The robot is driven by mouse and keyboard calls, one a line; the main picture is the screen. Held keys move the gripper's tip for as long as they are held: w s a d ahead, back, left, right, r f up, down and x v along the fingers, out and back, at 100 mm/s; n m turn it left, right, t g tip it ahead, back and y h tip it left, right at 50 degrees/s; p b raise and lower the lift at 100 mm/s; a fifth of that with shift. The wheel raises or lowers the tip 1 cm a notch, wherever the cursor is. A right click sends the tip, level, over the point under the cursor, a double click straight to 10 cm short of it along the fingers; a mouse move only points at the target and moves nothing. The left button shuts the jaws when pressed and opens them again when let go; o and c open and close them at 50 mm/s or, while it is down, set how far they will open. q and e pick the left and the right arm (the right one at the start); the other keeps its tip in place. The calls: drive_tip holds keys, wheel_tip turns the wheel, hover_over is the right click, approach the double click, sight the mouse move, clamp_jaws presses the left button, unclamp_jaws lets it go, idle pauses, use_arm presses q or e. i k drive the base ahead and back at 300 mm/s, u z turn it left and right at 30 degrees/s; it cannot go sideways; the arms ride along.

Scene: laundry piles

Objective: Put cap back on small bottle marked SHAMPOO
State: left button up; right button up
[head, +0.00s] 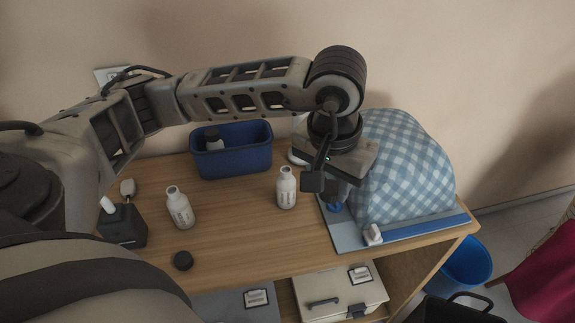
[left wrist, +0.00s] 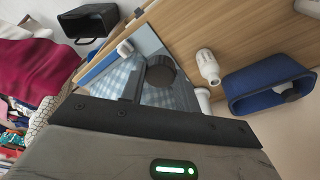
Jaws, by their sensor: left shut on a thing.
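My left gripper (head: 325,187) is over the right part of the table. In the left wrist view it is shut on a dark round cap (left wrist: 161,72); the head view mostly hides this cap. A small white bottle (head: 286,188) without a cap stands upright just left of the gripper, apart from it; it also shows in the left wrist view (left wrist: 207,67). Another uncapped white bottle (head: 181,208) stands farther left. A second dark cap (head: 183,261) lies near the front edge. The bottle labels are too small to read. My right gripper is not in view.
A blue bin (head: 235,163) at the back holds a dark-capped bottle (head: 213,139). A checkered cloth mound (head: 405,170) rests on a blue-grey board (head: 405,236) at right, near a white clip-like item (head: 373,234). A dark box (head: 122,228) stands at left. The table's middle is clear.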

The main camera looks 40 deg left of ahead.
sight(286, 182)
drive_tip(key=z, duration=1)
drive_tip(key=k, duration=0.15)
drive_tip(key=u, duration=2.05)
